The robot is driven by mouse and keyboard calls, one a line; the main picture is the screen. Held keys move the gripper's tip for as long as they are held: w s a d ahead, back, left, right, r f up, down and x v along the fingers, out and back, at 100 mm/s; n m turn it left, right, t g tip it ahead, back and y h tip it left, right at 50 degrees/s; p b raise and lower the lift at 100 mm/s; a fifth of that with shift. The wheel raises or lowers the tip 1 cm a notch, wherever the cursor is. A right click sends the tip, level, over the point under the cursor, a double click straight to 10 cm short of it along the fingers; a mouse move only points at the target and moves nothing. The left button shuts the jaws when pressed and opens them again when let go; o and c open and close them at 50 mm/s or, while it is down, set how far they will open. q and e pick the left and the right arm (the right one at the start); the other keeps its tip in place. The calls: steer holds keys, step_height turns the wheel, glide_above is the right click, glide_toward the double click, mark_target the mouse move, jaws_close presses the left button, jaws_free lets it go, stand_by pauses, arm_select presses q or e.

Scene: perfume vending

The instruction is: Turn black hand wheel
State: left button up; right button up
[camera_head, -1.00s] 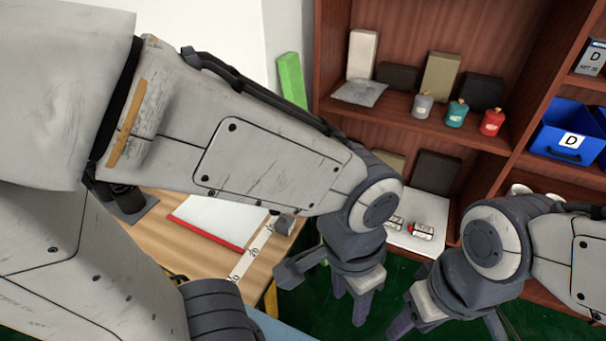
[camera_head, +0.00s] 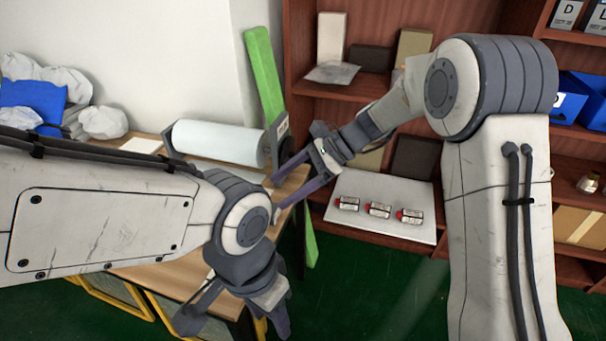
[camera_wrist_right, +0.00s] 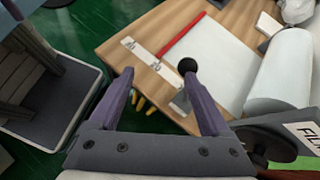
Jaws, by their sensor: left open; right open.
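My right gripper (camera_head: 279,190) is open, with its purple-grey fingers reaching left over the table's right end. In the right wrist view its open fingers (camera_wrist_right: 158,77) have nothing between them. A round black knob (camera_wrist_right: 187,66) shows just beyond the right fingertip, above a small grey bracket (camera_wrist_right: 181,100) at the table edge. A dark round disc (camera_wrist_right: 268,141) lies to the right of the fingers, beside a "FIL..." label; I cannot tell which of the two is the black hand wheel. My left gripper (camera_head: 233,326) is open and empty, pointing down at the table's front edge.
A wooden table (camera_head: 165,277) holds a white film roll (camera_head: 217,142). A green panel (camera_head: 264,75) stands by its right end. A brown shelf (camera_head: 350,92) holds boxes and a white board (camera_head: 378,226) with several small red-capped items. Green floor is clear between them.

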steer(key=w+d+f+m+t+y+b, duration=0.2)
steer(key=w+d+f+m, duration=0.1)
steer(key=w, duration=0.3)
steer(key=w+d+f+m+t+y+b, duration=0.1)
steer(key=w+d+f+m+y+b, duration=0.1)
steer(key=w+d+f+m, duration=0.3)
steer(key=m+t+y+b, duration=0.2)
steer(key=m+t+y, duration=0.1)
steer(key=m+t, duration=0.15)
glide_toward(294, 155)
arm_select(q)
step_height(294, 155, down, 10)
steer(key=b, duration=0.1)
steer(key=shift+r, duration=0.25)
arm_select(e)
steer(key=x, duration=0.6)
steer(key=shift+w+a+f, duration=0.25)
steer(key=shift+w+a, duration=0.05)
steer(key=shift+w, duration=0.1)
jaws_close()
